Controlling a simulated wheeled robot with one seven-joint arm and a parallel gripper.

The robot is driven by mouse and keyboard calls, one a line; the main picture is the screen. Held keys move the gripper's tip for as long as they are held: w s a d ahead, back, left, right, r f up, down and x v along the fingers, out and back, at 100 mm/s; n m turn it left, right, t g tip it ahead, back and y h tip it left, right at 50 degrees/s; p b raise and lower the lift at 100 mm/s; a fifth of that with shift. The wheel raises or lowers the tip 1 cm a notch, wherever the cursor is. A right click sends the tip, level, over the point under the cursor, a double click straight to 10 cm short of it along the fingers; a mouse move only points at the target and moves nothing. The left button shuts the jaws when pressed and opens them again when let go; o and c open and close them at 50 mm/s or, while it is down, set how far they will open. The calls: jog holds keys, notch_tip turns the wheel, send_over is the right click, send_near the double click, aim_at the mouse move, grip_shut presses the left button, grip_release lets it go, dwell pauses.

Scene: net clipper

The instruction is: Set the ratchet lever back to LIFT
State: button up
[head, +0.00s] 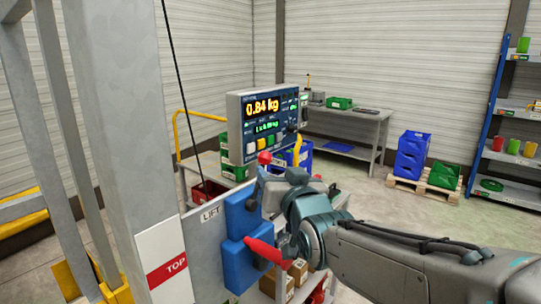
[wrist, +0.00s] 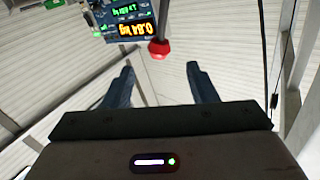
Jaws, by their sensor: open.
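A red ball knob (head: 265,158) shows above a blue block (head: 240,215) on the grey panel, beside the "LIFT" label (head: 210,214). The knob also shows in the wrist view (wrist: 159,48), seen between and beyond the fingertips and apart from them. My gripper (wrist: 162,75) is open and empty, its two fingers spread. In the head view my wrist hides part of the mechanism. A red handle (head: 265,252) lies slanted across the lower blue block (head: 238,268). Whether the knob or this handle is the ratchet lever is unclear.
A scale display (head: 268,118) reading 0.84 kg stands just behind the knob. A grey post with a red "TOP" label (head: 172,266) is at left. A dark cable (head: 177,70) hangs close by. A bench, pallet bins and shelving stand farther back, with open floor between.

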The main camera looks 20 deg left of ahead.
aim_at(267, 162)
jog(key=p+x, duration=0.3)
jog(key=x, duration=0.6)
jog(key=shift+w+a, duration=0.15)
jog(key=shift+w, duration=0.05)
jog(key=c, duration=1)
jog(key=shift+d, duration=0.25)
grip_shut()
jog(key=shift+a, duration=0.25)
jog(key=shift+f+b, duration=0.1)
jog(key=shift+b, duration=0.45)
